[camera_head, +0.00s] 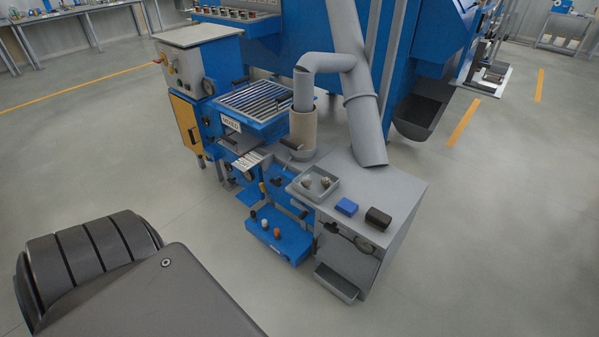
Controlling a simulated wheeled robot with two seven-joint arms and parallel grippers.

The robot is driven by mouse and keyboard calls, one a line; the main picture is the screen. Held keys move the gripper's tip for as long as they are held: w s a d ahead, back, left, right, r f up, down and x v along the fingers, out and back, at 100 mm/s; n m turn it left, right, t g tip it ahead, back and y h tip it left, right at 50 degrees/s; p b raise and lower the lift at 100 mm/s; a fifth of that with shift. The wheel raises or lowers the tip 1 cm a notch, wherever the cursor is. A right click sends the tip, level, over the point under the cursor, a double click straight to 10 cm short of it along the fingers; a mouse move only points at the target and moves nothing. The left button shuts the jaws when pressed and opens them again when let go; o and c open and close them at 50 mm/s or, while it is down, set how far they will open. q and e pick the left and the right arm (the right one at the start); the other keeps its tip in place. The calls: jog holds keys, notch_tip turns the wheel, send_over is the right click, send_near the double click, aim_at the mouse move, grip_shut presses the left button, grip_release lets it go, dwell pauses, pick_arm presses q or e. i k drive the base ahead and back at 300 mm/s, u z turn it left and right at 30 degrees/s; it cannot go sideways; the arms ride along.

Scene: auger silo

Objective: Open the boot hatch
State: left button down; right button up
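The machine is a blue and grey assembly with a grey auger tube (367,129) slanting down behind a grey cabinet (401,198). On the cabinet's front face is a grey panel (346,263) with a dark round fitting (364,245) and a dark knob near its top left. I cannot tell for sure which part is the boot hatch; this panel appears closed. A small open grey trough (337,283) sits below it. Neither of my grippers is in view. A dark part of my own body fills the lower left.
A grey tray with small pieces (318,185), a blue block (346,206) and a black block (378,218) lie on the cabinet top. A blue low shelf (280,236) holds several small items. An orange door (186,126) is at left. Floor is clear in front and right.

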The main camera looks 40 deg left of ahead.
aim_at(339, 252)
jog(key=u, duration=0.75)
